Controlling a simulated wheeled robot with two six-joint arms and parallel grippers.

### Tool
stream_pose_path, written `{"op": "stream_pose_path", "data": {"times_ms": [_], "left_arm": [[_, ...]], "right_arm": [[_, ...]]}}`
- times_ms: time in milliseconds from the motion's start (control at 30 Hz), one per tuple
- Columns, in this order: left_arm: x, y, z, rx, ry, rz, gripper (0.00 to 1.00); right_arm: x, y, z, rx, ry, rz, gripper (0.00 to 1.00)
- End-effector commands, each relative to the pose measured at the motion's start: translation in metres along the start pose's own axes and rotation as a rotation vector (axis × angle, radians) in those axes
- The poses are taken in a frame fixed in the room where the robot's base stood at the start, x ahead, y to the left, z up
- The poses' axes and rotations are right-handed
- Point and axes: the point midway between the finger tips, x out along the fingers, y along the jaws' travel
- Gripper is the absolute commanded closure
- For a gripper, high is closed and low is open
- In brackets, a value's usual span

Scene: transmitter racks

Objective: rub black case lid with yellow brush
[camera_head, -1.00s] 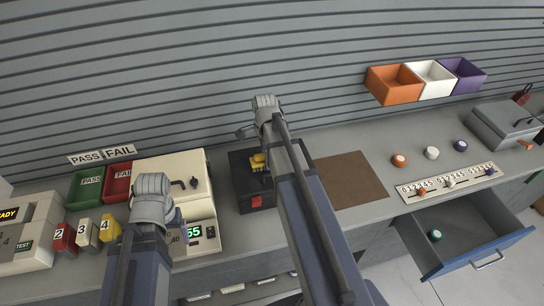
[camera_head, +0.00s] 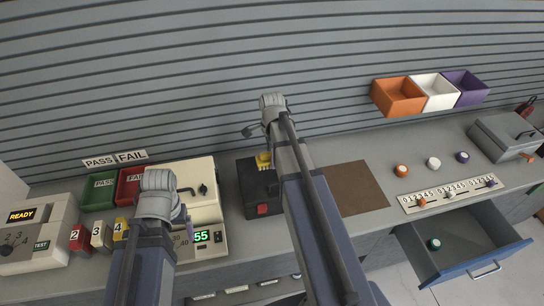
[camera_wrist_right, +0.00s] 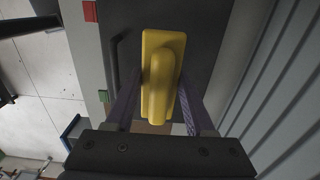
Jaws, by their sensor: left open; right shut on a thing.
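The black case (camera_head: 252,187) stands on the counter in the middle of the head view, with a red latch (camera_head: 263,210) on its front. The yellow brush (camera_head: 264,161) is over the case lid, partly hidden by my right arm. In the right wrist view the brush (camera_wrist_right: 161,78) lies between the two fingers of my right gripper (camera_wrist_right: 160,100), which is shut on it, with the dark lid (camera_wrist_right: 205,45) beneath. Whether the brush touches the lid is hard to tell. My left gripper (camera_head: 158,190) is open, in front of the cream device; its fingertips are mostly hidden.
A brown mat (camera_head: 352,188) lies right of the case. Orange (camera_head: 398,97), white and purple bins hang on the wall. A blue drawer (camera_head: 470,258) stands open at right. A cream device (camera_head: 205,180) and PASS and FAIL bins stand left.

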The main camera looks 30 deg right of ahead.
Motion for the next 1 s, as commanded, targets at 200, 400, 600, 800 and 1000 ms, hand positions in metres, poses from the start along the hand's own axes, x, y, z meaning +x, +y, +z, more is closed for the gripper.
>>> {"op": "stream_pose_path", "data": {"times_ms": [200,400,600,800,1000], "left_arm": [[-0.005,-0.001,0.000,0.000,0.000,0.000,0.18],[-0.007,-0.001,0.000,0.000,0.000,0.000,0.18],[-0.021,-0.002,0.001,0.000,0.000,0.000,0.18],[-0.037,-0.004,0.002,0.000,0.000,0.000,0.18],[-0.035,-0.003,0.002,0.000,0.000,0.000,0.18]], "right_arm": [[-0.005,0.000,0.000,0.000,0.000,0.000,0.98],[-0.007,0.000,0.000,0.000,0.000,0.000,0.98],[-0.021,0.000,0.000,0.000,0.000,0.000,0.98],[-0.037,0.000,0.000,0.000,0.000,0.000,0.98],[-0.035,0.000,0.000,0.000,0.000,0.000,0.98]]}}
